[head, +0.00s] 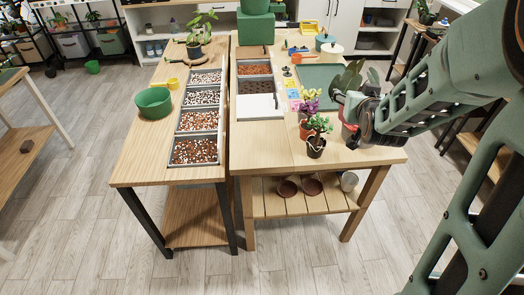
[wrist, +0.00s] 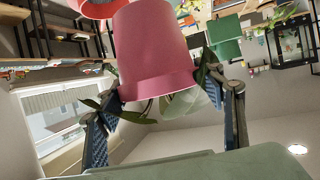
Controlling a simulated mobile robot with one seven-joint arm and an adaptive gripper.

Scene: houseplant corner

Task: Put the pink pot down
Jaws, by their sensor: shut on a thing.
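The pink pot (wrist: 160,60) fills the middle of the wrist view, between the two fingers of my gripper (wrist: 165,118). The fingers are shut on it near its rim, and green leaves show beside the rim and fingers. In the head view my gripper (head: 366,118) is at the right part of the wooden table (head: 375,157), and a broad-leaved plant rises beside it. My gripper hides most of the pot there; I cannot tell whether its base touches the tabletop.
A dark pot with a leafy plant (head: 316,147) stands close by, left of my gripper. Purple and pink flowers (head: 309,104) stand behind it. Bare wood shows at the table's front. Several empty pots (head: 312,186) are on the shelf below.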

